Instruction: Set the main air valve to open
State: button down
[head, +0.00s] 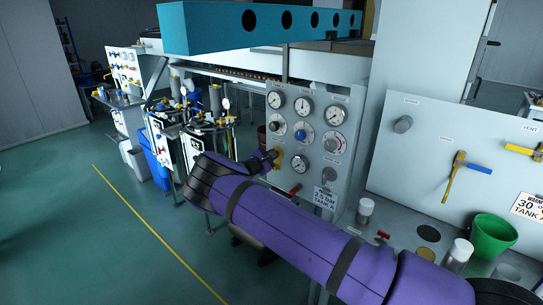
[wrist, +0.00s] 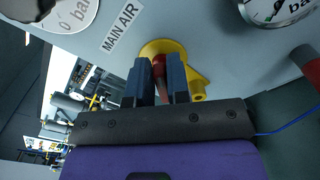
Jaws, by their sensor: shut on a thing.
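The main air valve (wrist: 195,78) is on the grey panel, right of and below the "MAIN AIR" label (wrist: 122,28) in the wrist view. It has a yellow round base with a yellow lobe reaching to the lower right, and a red handle (wrist: 160,66). My gripper (wrist: 162,72) is shut on the red handle, with one dark finger on each side of it. In the head view my gripper (head: 270,157) reaches the panel from the left, at the yellow valve base (head: 278,161). The fingers hide most of the handle, so its exact direction is hard to tell.
Several gauges and knobs (head: 301,131) crowd the panel (head: 340,105) around the valve. A red handle (head: 294,190) sits below it. The floor at left is clear.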

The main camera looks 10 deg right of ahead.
jog(key=m, duration=0.3)
jog(key=f+m, duration=0.1)
jog(key=m, duration=0.6)
jog(key=shift+s+d+f, duration=0.15)
jog(key=shift+s+f, duration=0.15)
jog(key=shift+m, duration=0.3)
jog(key=c, duration=1.2)
grip_release()
jog(key=shift+o, duration=0.2)
jog(key=v, duration=1.1)
jog(key=shift+d, duration=0.1)
